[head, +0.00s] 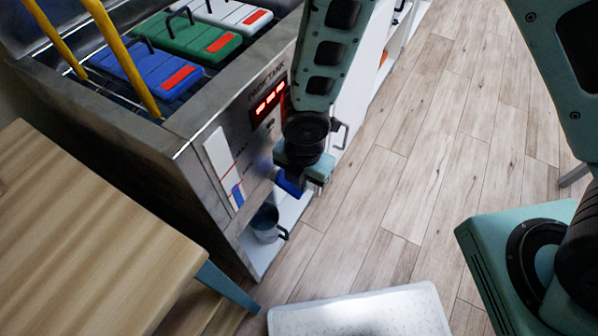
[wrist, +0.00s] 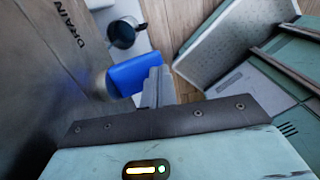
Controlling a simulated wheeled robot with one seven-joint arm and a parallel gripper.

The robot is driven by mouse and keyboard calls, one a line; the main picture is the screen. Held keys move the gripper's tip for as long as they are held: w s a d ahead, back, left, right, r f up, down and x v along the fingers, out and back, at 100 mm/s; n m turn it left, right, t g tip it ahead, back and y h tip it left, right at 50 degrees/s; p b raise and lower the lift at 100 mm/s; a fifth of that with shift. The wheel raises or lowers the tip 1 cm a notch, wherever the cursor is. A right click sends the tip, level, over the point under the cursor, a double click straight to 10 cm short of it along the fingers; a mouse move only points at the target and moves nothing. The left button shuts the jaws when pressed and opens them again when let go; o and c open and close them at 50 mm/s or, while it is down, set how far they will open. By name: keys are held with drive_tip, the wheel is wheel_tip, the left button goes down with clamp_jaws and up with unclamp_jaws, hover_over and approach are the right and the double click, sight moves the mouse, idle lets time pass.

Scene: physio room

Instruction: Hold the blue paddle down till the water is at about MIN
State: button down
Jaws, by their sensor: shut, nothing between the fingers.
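The blue paddle (wrist: 137,73) sticks out from the steel tank's front, by the word DRAIN in the wrist view. In the head view the paddle (head: 288,184) shows partly behind my gripper (head: 305,172). In the wrist view my gripper (wrist: 157,82) is shut and empty, its fingertips overlapping the paddle's right edge. I cannot tell whether they touch it. The tank (head: 190,150) has a white level gauge (head: 219,160) with a blue column low in it and a red mark near the column's top. The MIN lettering is too small to read.
A wooden table (head: 90,230) is at left. A pale speckled slab (head: 360,312) lies at the bottom. Coloured lidded packs (head: 150,68) sit in the tank top.

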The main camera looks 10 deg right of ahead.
drive_tip(key=shift+r, duration=0.1)
drive_tip(key=shift+r+p, duration=0.7)
drive_tip(key=shift+p, duration=0.15)
drive_tip(key=shift+r+p, duration=0.45)
drive_tip(key=shift+r, duration=0.05)
wheel_tip(320, 180, up, 23)
drive_tip(key=p, duration=0.8)
drive_tip(key=shift+s+d, duration=0.3)
drive_tip(key=shift+d, duration=0.15)
drive_tip(key=s+d+r+m+p, duration=0.2)
drive_tip(key=s+d+r+m, duration=0.2)
drive_tip(key=r+m, duration=0.3)
drive_tip(key=s+d+r+m+p, duration=0.3)
drive_tip(key=s+r+m, duration=0.3)
drive_tip(key=m, duration=0.7)
drive_tip(key=shift+s+d+r+m+y, duration=0.3)
drive_tip(key=shift+s+d+r+m, duration=0.1)
drive_tip(key=shift+d+r, duration=0.2)
